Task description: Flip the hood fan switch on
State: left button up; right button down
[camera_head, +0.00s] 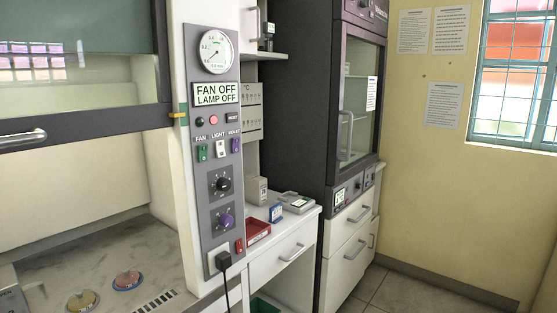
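The hood's grey control panel (228,178) stands on the white post in the middle left. The green fan switch (202,153) sits under the label FAN, left of the white light switch (220,149) and the purple violet switch (235,145). The display (216,94) above reads FAN OFF, LAMP OFF. Neither of my grippers shows in this view.
The hood's sash (80,122) with a metal handle is partly raised. Two dishes (127,280) lie on the hood floor. A dark incubator (352,120) stands right of a white counter holding a red tray (257,231). The floor at right is clear.

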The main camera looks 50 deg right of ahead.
aim_at(203, 149)
jog(key=z, duration=1.2)
